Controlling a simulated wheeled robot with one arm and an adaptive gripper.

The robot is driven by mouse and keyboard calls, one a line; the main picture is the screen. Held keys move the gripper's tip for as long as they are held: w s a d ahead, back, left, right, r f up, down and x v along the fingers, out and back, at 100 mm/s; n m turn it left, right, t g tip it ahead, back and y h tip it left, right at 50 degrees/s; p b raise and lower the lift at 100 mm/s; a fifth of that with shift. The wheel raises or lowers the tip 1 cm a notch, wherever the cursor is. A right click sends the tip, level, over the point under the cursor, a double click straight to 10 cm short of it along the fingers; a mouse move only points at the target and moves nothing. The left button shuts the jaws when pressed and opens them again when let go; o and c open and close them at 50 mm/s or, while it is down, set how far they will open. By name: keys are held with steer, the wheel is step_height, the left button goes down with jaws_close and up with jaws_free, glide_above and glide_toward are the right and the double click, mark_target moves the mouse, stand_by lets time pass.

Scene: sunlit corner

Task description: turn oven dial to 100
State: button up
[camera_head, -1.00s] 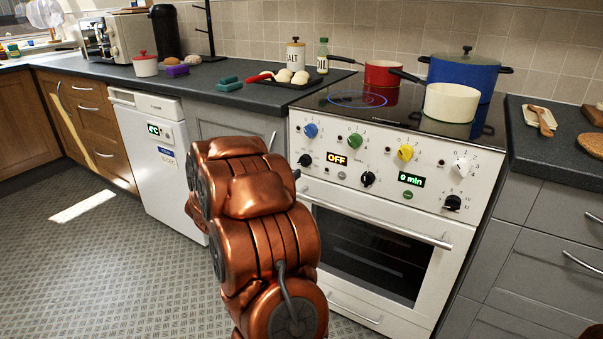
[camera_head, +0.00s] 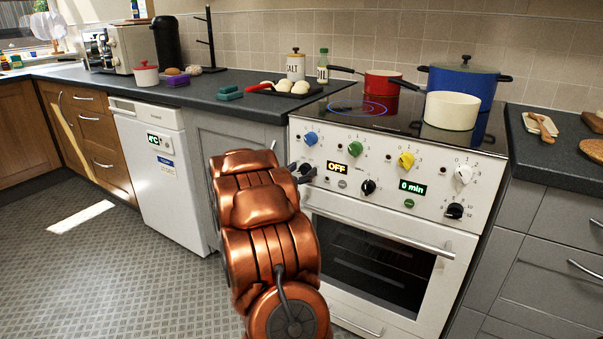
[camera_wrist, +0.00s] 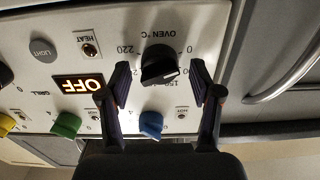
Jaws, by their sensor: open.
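The white oven (camera_head: 385,235) shows its control panel, with the display (camera_head: 337,168) reading OFF. The black oven dial (camera_wrist: 160,65) appears upside down in the wrist view, marked OVEN °C with 0, 150 and 220 legible around it. My gripper (camera_wrist: 160,75) is open, with one finger on each side of the dial; I cannot tell whether they touch it. In the head view my gripper (camera_head: 301,173) is at the panel's left end, where it partly hides the dial. My copper arm stands in front of the oven's left side.
Blue (camera_head: 310,139), green (camera_head: 355,149), yellow (camera_head: 406,160) and white (camera_head: 463,174) knobs line the panel above. A black knob (camera_head: 368,187) sits right of the gripper. The oven door handle (camera_head: 380,232) runs below. Pots, including a cream one (camera_head: 452,110), stand on the hob.

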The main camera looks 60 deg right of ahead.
steer(key=c, duration=1.1)
steer(key=m+b, duration=0.1)
steer(key=m, duration=0.4)
steer(key=shift+s+f+b, duration=0.1)
steer(key=shift+f+b, duration=0.1)
steer(key=shift+b, duration=0.2)
steer(key=shift+m+b, duration=0.8)
steer(key=shift+m, duration=1)
steer(key=shift+r, duration=0.1)
